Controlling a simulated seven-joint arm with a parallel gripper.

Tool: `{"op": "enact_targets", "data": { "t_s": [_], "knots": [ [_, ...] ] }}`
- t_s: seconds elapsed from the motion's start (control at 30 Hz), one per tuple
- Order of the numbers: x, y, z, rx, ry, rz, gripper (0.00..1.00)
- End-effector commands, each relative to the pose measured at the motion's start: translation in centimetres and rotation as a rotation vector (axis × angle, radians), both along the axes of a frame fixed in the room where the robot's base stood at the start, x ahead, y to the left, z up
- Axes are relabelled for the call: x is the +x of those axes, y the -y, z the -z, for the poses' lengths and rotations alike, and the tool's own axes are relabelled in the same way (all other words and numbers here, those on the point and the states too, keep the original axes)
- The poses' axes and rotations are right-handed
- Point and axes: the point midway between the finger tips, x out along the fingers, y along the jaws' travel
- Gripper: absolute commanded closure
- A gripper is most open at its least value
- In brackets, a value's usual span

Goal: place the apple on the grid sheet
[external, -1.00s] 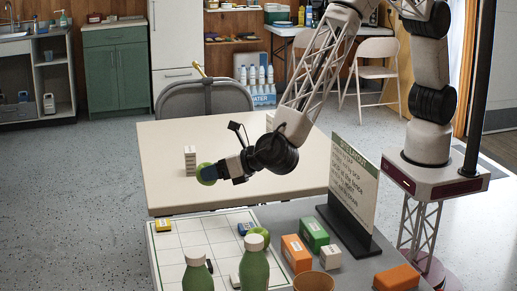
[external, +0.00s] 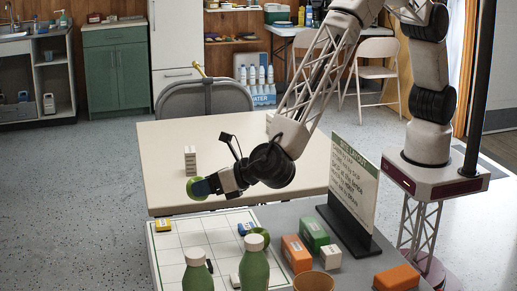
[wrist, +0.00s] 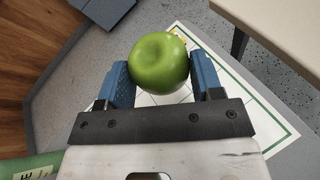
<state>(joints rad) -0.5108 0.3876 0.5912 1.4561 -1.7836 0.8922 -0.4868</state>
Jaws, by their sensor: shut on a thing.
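The green apple (wrist: 158,63) sits between the two blue fingers of my gripper (wrist: 160,80) in the wrist view, and the fingers touch it on both sides. In the external view my gripper (external: 205,187) is shut on the apple (external: 195,189), held in the air. The apple appears near the front edge of the cream table in the picture, just above the far edge of the grid sheet. The white grid sheet (external: 190,237) with dark lines lies on the grey surface in front. In the wrist view part of the grid sheet (wrist: 262,120) shows below the apple.
On the sheet are a yellow block (external: 163,225) and a blue block (external: 244,228). Two green bottles (external: 254,268) stand at the near edge. Orange (external: 296,253), green (external: 314,234) and white blocks stand right, before a sign (external: 352,185). A white block stack (external: 190,160) stands on the cream table.

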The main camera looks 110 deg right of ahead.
Motion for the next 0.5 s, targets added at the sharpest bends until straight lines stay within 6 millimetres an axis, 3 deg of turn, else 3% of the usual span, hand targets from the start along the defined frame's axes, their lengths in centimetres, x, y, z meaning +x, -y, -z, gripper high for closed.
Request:
{"op": "enact_targets", "data": {
  "t_s": [0.3, 0.5],
  "knots": [
    [0.0, 0.0, 4.2, 0.001, -0.001, 0.000, 0.67],
    [0.0, 0.0, 5.5, 0.000, 0.000, 0.000, 0.67]
  ]
}}
